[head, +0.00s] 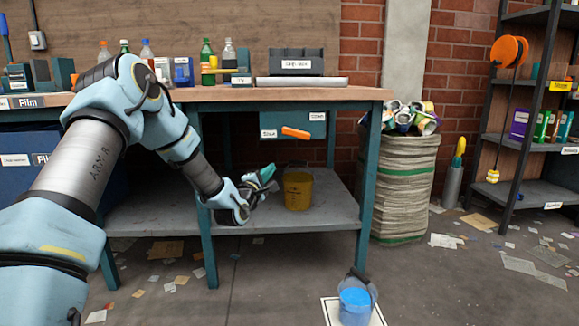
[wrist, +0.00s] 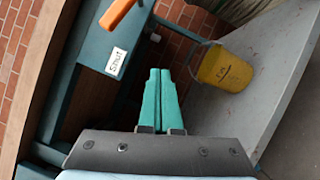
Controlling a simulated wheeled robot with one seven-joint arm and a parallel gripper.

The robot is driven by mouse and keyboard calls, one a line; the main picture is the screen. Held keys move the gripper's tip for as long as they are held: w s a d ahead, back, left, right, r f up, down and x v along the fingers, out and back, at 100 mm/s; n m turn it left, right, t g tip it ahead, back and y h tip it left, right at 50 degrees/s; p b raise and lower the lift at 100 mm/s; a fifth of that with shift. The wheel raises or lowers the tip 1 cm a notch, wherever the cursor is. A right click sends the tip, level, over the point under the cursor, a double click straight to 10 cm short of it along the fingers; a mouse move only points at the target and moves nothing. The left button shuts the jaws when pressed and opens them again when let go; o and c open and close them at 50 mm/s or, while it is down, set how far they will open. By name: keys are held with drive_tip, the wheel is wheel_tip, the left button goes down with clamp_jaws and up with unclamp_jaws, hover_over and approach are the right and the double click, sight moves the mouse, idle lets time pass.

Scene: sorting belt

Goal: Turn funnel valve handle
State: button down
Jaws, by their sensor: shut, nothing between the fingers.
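The orange valve handle (head: 296,132) sits on the front of the teal box under the bench top, tilted slightly down to the right in the head view. White labels are on the box left of it and at its upper right. In the wrist view the handle (wrist: 117,13) is cut off by the top edge, near a label reading "Shut" (wrist: 116,62). My gripper (head: 268,172) is below and left of the handle, apart from it. Its teal fingers (wrist: 160,75) are together and empty in the wrist view. The funnel itself cannot be made out.
A yellow bucket (head: 298,192) stands on the lower shelf (head: 335,212), right of my gripper. A blue bucket (head: 357,302) is on a white-marked floor patch in front. Bench legs (head: 369,190) flank the space. A full sack (head: 404,190) stands to the right.

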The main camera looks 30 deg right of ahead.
drive_tip(key=s+d+f+n+t+h+b, duration=0.25)
drive_tip(key=f+n+t+b, duration=0.2)
drive_tip(key=n, duration=0.45)
drive_tip(key=n+t+b, duration=0.3)
drive_tip(key=b, duration=0.2)
approach(296, 133)
drive_tip(key=shift+w+d+r, duration=1.05)
drive_tip(key=shift+w+r, duration=0.45)
drive_tip(key=shift+w, duration=1.2)
drive_tip(key=shift+y, duration=0.35)
drive_tip(key=shift+r, duration=0.1)
drive_tip(key=shift+a+r+m+g+h+p, duration=0.1)
drive_tip(key=shift+m+g+h+p, duration=0.2)
drive_tip(key=shift+m+g+h, duration=0.2)
